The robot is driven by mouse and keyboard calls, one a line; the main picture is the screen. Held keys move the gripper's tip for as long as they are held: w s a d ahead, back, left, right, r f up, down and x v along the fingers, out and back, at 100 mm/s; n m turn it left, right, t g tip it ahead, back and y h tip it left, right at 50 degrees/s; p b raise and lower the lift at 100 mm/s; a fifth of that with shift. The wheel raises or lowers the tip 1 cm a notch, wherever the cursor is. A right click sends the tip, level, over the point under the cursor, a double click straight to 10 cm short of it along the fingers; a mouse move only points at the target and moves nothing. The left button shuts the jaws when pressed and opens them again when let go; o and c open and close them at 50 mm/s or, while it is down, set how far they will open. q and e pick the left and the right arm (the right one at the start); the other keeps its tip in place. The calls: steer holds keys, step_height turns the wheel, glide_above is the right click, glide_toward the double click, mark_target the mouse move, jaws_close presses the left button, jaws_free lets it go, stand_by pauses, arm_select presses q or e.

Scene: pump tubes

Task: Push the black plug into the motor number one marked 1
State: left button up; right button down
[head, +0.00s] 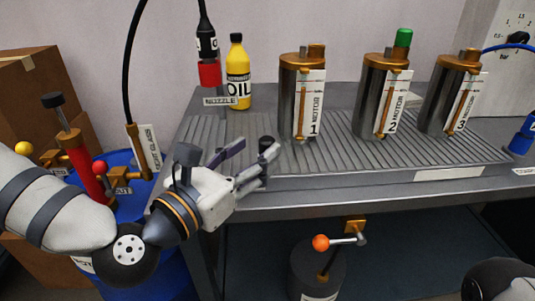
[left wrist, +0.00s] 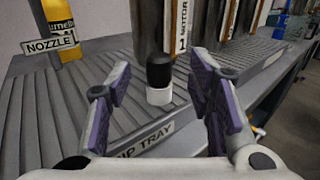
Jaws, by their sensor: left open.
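The black plug (left wrist: 159,72), with a white lower part, stands upright on the ribbed drip tray in the left wrist view. Its black top (head: 267,143) shows just beyond my left gripper in the head view. My left gripper (head: 247,160) is open. In the left wrist view its fingers (left wrist: 160,100) are on either side of the plug, with gaps, and the plug looks slightly beyond the fingertips. Motor 1 (head: 288,98), a grey cylinder with a bronze top and a label marked 1, stands behind the plug. My right gripper is not in view.
Motor 2 (head: 370,95), with a green cap (head: 403,37), and another motor (head: 438,95) stand to the right. A yellow oil bottle (head: 238,65) and a black and red nozzle (head: 207,50) are at the back left. The tray (head: 400,155) is clear in front of the motors.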

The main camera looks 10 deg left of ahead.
mark_target(262, 145)
arm_select(q)
steer(key=x, duration=0.5)
jaws_close()
